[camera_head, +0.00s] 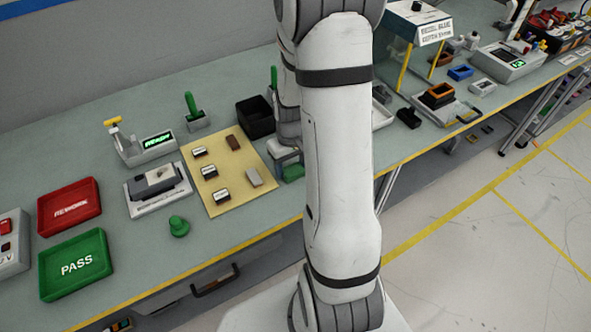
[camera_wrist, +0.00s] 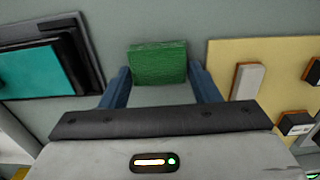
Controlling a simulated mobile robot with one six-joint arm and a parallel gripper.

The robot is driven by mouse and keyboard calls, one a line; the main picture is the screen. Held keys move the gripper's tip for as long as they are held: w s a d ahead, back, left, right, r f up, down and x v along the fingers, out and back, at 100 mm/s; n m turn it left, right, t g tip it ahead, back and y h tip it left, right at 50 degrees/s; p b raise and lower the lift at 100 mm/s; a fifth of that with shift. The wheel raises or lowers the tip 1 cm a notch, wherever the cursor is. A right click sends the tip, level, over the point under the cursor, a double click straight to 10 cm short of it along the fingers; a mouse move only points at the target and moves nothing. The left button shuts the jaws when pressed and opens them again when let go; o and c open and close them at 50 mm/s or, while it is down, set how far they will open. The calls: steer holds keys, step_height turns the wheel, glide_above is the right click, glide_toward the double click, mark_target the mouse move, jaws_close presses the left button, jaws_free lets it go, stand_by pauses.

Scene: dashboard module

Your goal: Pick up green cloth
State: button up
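The green cloth (camera_head: 293,173) is a small folded block on the grey-green bench, partly hidden by my arm and gripper. It shows as a textured green rectangle in the wrist view (camera_wrist: 159,62). My gripper (camera_wrist: 160,68) points down at it, with one blue finger on each side of the cloth. The fingers are apart, with narrow gaps to the cloth's sides, so my gripper is open. I cannot tell how far the fingertips are above the bench.
A yellow mat (camera_head: 228,206) with several small blocks lies left of the cloth, and a black bin (camera_head: 255,118) stands behind. A teal-topped dark item (camera_wrist: 40,70) is at the wrist view's left. Green PASS (camera_head: 76,265) and red REWORK (camera_head: 70,205) trays are far left.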

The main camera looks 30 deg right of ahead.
mark_target(291, 168)
steer(key=c, duration=0.5)
steer(key=shift+r, duration=0.1)
step_height(291, 168, up, 10)
steer(key=shift+f+b, duration=0.1)
steer(key=shift+b, duration=0.35)
steer(key=o, duration=0.5)
steer(key=shift+c, duration=2.1)
